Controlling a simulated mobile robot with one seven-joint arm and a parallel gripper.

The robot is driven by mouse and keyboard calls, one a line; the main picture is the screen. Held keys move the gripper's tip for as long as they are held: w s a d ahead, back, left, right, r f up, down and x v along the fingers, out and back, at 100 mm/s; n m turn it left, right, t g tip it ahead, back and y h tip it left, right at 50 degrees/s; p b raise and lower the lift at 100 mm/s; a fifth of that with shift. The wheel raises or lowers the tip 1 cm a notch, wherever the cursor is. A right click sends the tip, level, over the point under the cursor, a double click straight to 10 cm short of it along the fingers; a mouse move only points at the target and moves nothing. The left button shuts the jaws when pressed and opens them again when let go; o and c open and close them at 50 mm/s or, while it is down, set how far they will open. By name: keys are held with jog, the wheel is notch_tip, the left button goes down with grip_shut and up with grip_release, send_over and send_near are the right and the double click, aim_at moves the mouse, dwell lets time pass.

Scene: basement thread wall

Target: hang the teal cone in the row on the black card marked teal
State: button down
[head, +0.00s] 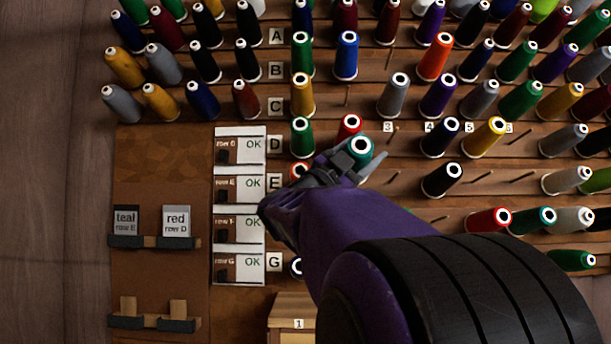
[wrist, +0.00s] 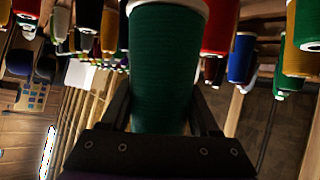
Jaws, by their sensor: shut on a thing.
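My gripper (head: 362,160) is shut on a teal cone (head: 361,148), in front of the wall around rows D and E. In the wrist view the cone (wrist: 166,70) stands between the two fingers of my gripper (wrist: 168,115), looking dark green. The black card (head: 126,220) reads "teal row E" and sits in a small holder at the left. The row E label (head: 275,183) is on the wall. Row E shows a red cone (head: 299,172), partly hidden by my gripper, a black cone (head: 442,180) and bare pegs (head: 480,178). My arm hides part of the lower rows.
A light card (head: 176,220) reads "red row D". Several white cards marked OK (head: 239,187) stand in a column left of the row labels. A red cone (head: 350,126) hangs just above the held cone. Other cones crowd the rows above. A wooden box (head: 293,308) stands below.

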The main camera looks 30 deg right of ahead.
jog(key=shift+s+r+m, duration=0.15)
jog(key=shift+r+m, duration=0.1)
jog(key=shift+m, duration=0.05)
jog(key=shift+w+d, duration=0.2)
jog(key=shift+w, duration=0.05)
jog(key=w+d+f+p, duration=0.2)
jog(key=w+d+p, duration=0.4)
jog(key=w, duration=0.5)
jog(key=shift+d+f+p, duration=0.3)
jog(key=shift+f+p, duration=0.05)
jog(key=shift+f, duration=0.05)
jog(key=shift+f+b, duration=0.35)
jog(key=shift+b, duration=0.05)
dwell(0.5)
jog(key=shift+c, duration=0.2)
grip_release()
jog(key=shift+a, duration=0.1)
